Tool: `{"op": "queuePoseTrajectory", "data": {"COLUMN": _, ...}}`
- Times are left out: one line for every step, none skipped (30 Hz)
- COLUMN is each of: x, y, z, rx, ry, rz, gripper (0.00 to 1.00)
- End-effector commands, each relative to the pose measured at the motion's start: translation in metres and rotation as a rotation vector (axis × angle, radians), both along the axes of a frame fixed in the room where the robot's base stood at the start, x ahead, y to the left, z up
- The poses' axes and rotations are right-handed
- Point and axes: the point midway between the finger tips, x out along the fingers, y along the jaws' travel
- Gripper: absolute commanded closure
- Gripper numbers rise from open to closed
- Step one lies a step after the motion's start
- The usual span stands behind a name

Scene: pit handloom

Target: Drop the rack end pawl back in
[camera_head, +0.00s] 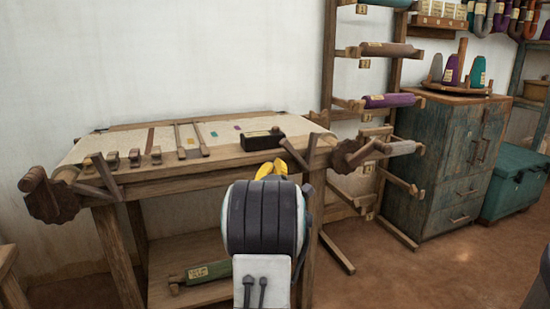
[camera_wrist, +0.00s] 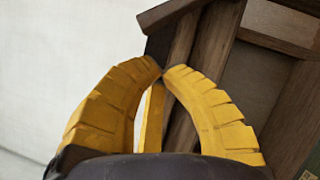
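My gripper (camera_head: 272,169) has two yellow fingers and is in front of the loom's front beam, right of centre. In the wrist view its fingertips (camera_wrist: 162,73) nearly meet, and I see nothing clearly held between them. Wooden bars (camera_wrist: 212,45) lie close behind the tips; I cannot tell if they touch. A slanting wooden bar that looks like a pawl (camera_head: 311,149) stands at the loom's right end, beside the toothed wheel (camera_head: 348,157). A similar slanting bar (camera_head: 106,176) is at the left end, near the other toothed wheel (camera_head: 50,203). Whether either sits in the teeth is unclear.
A dark box (camera_head: 262,140) sits on the cloth-covered loom top (camera_head: 225,134), just behind my gripper. A wooden rack with rollers (camera_head: 390,101) stands behind the loom's right end. A green cabinet (camera_head: 434,148) and teal chest (camera_head: 511,182) stand at right. Floor (camera_head: 410,270) at lower right is clear.

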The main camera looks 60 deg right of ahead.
Motion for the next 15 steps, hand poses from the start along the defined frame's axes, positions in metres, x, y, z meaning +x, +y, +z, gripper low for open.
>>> {"op": "queuePoseTrajectory", "data": {"x": 0.003, "y": -0.006, "z": -0.003, "rx": -0.003, "ry": -0.001, "rz": 0.0, "gripper": 1.0}}
{"op": "queuePoseTrajectory", "data": {"x": 0.005, "y": -0.009, "z": -0.003, "rx": -0.004, "ry": -0.002, "rz": 0.001, "gripper": 1.0}}
{"op": "queuePoseTrajectory", "data": {"x": 0.007, "y": -0.013, "z": -0.002, "rx": -0.003, "ry": -0.001, "rz": 0.0, "gripper": 1.0}}
{"op": "queuePoseTrajectory", "data": {"x": 0.009, "y": -0.016, "z": -0.001, "rx": -0.003, "ry": -0.001, "rz": 0.0, "gripper": 1.0}}
{"op": "queuePoseTrajectory", "data": {"x": 0.011, "y": -0.019, "z": 0.0, "rx": -0.003, "ry": -0.001, "rz": 0.0, "gripper": 1.0}}
{"op": "queuePoseTrajectory", "data": {"x": 0.013, "y": -0.023, "z": 0.001, "rx": -0.002, "ry": -0.001, "rz": 0.0, "gripper": 1.0}}
{"op": "queuePoseTrajectory", "data": {"x": 0.014, "y": -0.026, "z": 0.001, "rx": -0.003, "ry": -0.001, "rz": 0.0, "gripper": 1.0}}
{"op": "queuePoseTrajectory", "data": {"x": 0.016, "y": -0.028, "z": 0.002, "rx": -0.003, "ry": -0.001, "rz": 0.0, "gripper": 1.0}}
{"op": "queuePoseTrajectory", "data": {"x": 0.017, "y": -0.032, "z": 0.003, "rx": -0.003, "ry": -0.001, "rz": 0.0, "gripper": 1.0}}
{"op": "queuePoseTrajectory", "data": {"x": 0.019, "y": -0.034, "z": 0.003, "rx": -0.002, "ry": -0.001, "rz": 0.0, "gripper": 1.0}}
{"op": "queuePoseTrajectory", "data": {"x": 0.02, "y": -0.036, "z": 0.004, "rx": -0.003, "ry": -0.001, "rz": 0.0, "gripper": 1.0}}
{"op": "queuePoseTrajectory", "data": {"x": 0.022, "y": -0.039, "z": 0.005, "rx": -0.002, "ry": -0.001, "rz": 0.0, "gripper": 1.0}}
{"op": "queuePoseTrajectory", "data": {"x": 0.023, "y": -0.041, "z": 0.006, "rx": -0.002, "ry": -0.001, "rz": 0.0, "gripper": 1.0}}
{"op": "queuePoseTrajectory", "data": {"x": 0.024, "y": -0.043, "z": 0.006, "rx": -0.002, "ry": -0.001, "rz": 0.001, "gripper": 1.0}}
{"op": "queuePoseTrajectory", "data": {"x": 0.026, "y": -0.046, "z": 0.009, "rx": -0.001, "ry": 0.0, "rz": 0.0, "gripper": 1.0}}
